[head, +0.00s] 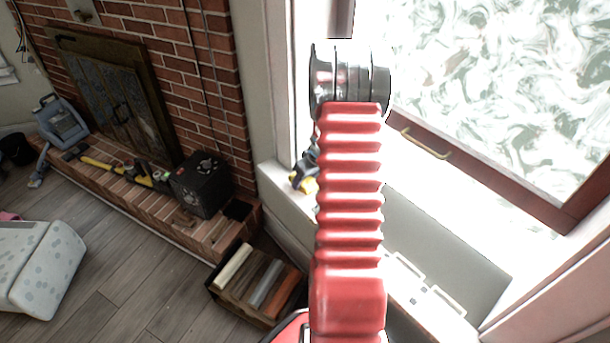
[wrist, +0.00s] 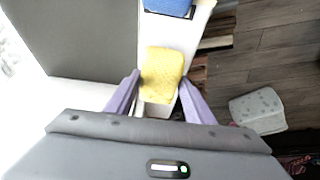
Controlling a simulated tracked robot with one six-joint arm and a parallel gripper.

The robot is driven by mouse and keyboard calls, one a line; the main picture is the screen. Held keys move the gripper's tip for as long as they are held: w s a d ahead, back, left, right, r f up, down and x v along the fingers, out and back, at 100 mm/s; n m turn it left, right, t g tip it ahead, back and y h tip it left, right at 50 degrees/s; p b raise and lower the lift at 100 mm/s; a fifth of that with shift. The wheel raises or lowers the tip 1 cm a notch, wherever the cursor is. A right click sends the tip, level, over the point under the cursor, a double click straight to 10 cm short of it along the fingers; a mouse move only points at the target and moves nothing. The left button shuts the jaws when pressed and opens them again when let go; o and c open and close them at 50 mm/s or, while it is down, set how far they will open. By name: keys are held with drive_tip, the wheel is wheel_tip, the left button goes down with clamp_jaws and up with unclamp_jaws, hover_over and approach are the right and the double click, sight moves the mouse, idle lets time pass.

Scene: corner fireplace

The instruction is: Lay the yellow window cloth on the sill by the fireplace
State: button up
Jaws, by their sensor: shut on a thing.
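The yellow window cloth (wrist: 161,72) sits between the two purple fingers of my gripper (wrist: 159,82) in the wrist view. My gripper is shut on it. The sill also shows in the wrist view (wrist: 182,32), around and beyond the cloth. I cannot tell whether the cloth touches the sill. My arm hides part of the sill in the head view.
The brick fireplace (head: 205,75) stands at left, with a black box (head: 202,184) on its hearth. A crate of logs (head: 257,285) is on the floor below the sill. A blue thing (wrist: 168,7) lies farther along the sill. The window frame (head: 480,170) is at right.

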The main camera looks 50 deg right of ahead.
drive_tip(key=shift+f, duration=1.1)
drive_tip(key=shift+f, duration=0.6)
drive_tip(key=o, duration=1.1)
drive_tip(key=v, duration=1.3)
drive_tip(key=shift+a+r, duration=0.15)
drive_tip(key=shift+r, duration=0.2)
